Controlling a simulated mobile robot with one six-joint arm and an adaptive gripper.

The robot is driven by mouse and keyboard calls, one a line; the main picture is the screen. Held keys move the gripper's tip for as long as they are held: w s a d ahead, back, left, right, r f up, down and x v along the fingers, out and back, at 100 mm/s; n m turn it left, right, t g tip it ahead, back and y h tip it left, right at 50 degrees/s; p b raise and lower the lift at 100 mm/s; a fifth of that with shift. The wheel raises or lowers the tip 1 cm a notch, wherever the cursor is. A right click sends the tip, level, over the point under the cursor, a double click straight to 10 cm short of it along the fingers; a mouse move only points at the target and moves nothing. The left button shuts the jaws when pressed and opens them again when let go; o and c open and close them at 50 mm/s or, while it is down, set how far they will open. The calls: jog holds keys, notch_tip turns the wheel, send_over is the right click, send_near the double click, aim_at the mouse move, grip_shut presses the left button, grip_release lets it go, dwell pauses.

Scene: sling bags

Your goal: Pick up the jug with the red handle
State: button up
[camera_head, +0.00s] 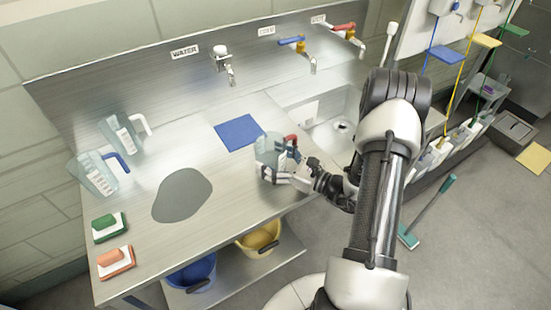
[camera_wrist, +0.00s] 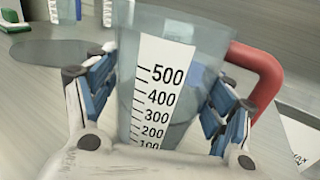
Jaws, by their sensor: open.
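The jug with the red handle (camera_head: 267,150) is clear, with a white measuring scale. It stands upright on the steel counter, left of the sink. Its red handle (camera_head: 291,140) points to the right and back. My gripper (camera_head: 280,172) is open at counter level, with its fingers on either side of the jug. In the wrist view the jug (camera_wrist: 185,60) stands between my open fingers (camera_wrist: 155,105), with the scale facing me and the red handle (camera_wrist: 262,70) outside the right finger. Whether the fingers touch the jug is unclear.
A jug with a white handle (camera_head: 120,133) and one with a blue handle (camera_head: 97,175) stand at the left. A blue cloth (camera_head: 239,133) lies just behind the jug. A grey patch (camera_head: 182,195) and two brushes or sponges (camera_head: 110,227) lie left. The sink (camera_head: 335,122) is right.

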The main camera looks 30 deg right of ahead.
jog(key=c, duration=1)
